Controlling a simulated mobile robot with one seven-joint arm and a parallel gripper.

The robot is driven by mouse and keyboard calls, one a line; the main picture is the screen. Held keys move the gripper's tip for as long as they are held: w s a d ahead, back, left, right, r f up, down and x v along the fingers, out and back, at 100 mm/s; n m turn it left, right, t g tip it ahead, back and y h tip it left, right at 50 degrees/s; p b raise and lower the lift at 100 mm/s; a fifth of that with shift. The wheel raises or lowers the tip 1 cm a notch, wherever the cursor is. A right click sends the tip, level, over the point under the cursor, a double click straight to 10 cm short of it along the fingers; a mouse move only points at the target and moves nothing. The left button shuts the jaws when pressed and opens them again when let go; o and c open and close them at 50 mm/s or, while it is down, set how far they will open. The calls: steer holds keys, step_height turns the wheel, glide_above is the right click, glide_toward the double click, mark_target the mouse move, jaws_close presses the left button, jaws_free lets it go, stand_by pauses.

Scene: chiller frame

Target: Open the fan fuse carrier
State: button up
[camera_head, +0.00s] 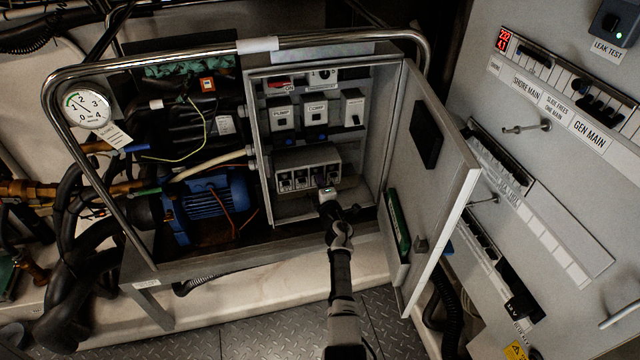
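A row of several fuse carriers (298,181) sits in a grey block low inside the open control box (257,150). Their labels are too small to read, so I cannot tell which one is the fan's. My gripper (327,190) is at the right end of this row, in front of its lower edge. It hides part of the rightmost carrier. I cannot tell whether it touches that carrier or whether its fingers are open or shut.
The box door (440,170) stands open to the right of my arm. Above the fuses are switch units, including one labelled PUMP (281,115). A tubular rail (160,62) frames the unit. A blue motor (208,205) is left; a breaker panel (560,180) is right.

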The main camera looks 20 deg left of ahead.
jaws_close()
steer(key=shift+f+b, duration=0.15)
steer(key=shift+b, duration=0.25)
steer(key=f+t+y+b, duration=0.1)
steer(key=b, duration=0.8)
steer(key=s+f+t+y+b, duration=0.1)
steer(key=t+b, duration=0.1)
steer(key=b, duration=0.8)
steer(key=d+f+t+y+b, duration=0.1)
steer(key=b, duration=0.9)
steer(key=shift+s+t, duration=0.2)
steer(key=shift+t, duration=0.2)
steer(key=b, duration=0.3)
steer(key=shift+f+y, duration=0.1)
steer(key=shift+y, duration=0.2)
steer(key=t+b, duration=0.1)
steer(key=b, duration=0.2)
steer(key=shift+s+r+b, duration=0.1)
steer(key=shift+r+b, duration=0.1)
steer(key=shift+b, duration=0.85)
